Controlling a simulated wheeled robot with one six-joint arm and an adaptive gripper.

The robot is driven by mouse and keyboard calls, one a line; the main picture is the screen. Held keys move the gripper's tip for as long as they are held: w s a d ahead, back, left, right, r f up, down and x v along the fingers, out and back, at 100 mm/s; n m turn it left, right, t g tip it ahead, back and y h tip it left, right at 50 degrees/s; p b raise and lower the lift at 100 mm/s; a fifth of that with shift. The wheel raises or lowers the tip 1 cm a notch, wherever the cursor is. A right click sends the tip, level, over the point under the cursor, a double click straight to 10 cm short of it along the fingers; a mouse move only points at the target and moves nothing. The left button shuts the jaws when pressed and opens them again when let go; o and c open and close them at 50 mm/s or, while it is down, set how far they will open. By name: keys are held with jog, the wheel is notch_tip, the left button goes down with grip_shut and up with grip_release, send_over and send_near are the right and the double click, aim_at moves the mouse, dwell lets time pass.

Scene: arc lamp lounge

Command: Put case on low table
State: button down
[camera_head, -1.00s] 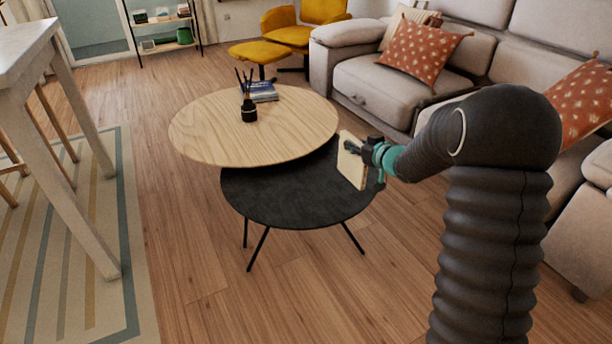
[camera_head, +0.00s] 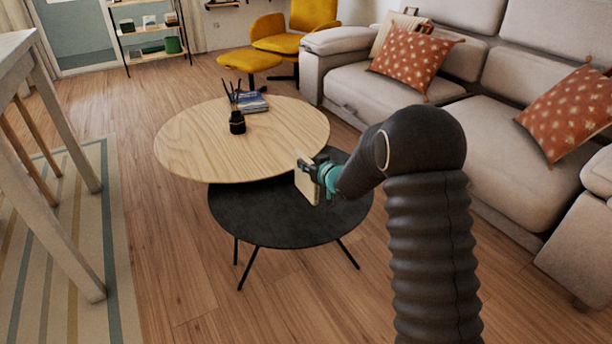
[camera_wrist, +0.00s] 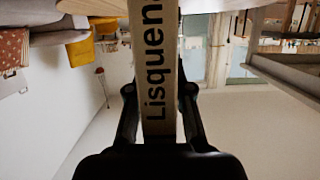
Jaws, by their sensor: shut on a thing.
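The case (camera_head: 305,182) is a thin, pale cream box held upright in my gripper (camera_head: 320,172). In the wrist view the case (camera_wrist: 158,60) shows dark lettering, "Lisquen", with the rest cut off, and stands between the two fingers of my gripper (camera_wrist: 160,105). The low table (camera_head: 270,222) is the dark, round, lower one, partly under a taller pale wood table (camera_head: 200,150). The case appears in front of the dark top in the head view, over its right part. I cannot tell the exact height, but it looks raised above the top.
The wood table carries a black reed holder (camera_head: 237,123) and a blue book (camera_head: 250,102). A grey sofa (camera_head: 470,130) stands on the right. A white table (camera_head: 40,140) stands at left on a striped rug (camera_head: 70,250). The dark top's front is bare.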

aim_at(307, 175)
jog(key=shift+f, duration=2.05)
jog(key=shift+f, duration=0.15)
jog(key=c, duration=1.1)
grip_release()
jog(key=shift+o, duration=0.2)
